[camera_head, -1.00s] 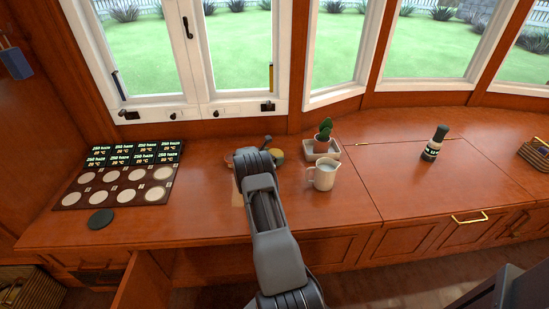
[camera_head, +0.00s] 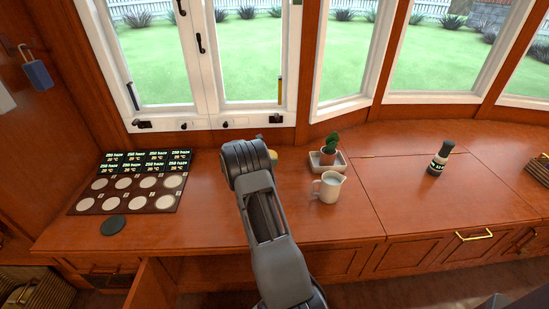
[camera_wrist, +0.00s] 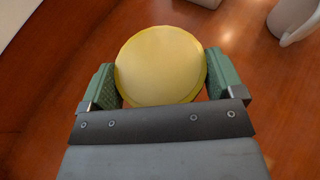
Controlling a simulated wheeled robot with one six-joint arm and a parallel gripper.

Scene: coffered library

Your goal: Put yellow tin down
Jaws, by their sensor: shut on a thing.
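The yellow tin (camera_wrist: 160,65) is a round, pale yellow disc-topped thing between the two green finger pads of my gripper (camera_wrist: 163,85) in the wrist view. My gripper is shut on it. In the head view only a sliver of the tin (camera_head: 273,155) shows behind my arm, near the window side of the wooden counter (camera_head: 225,215). The fingers are hidden there by my own arm. I cannot tell whether the tin's underside touches the counter.
A white pitcher (camera_head: 328,187) and a potted cactus (camera_head: 331,148) in a square tray stand to the right of my gripper. A dark bottle (camera_head: 440,158) is farther right. A panel with round pads (camera_head: 130,182) and a dark coaster (camera_head: 112,226) lie left. The counter between is clear.

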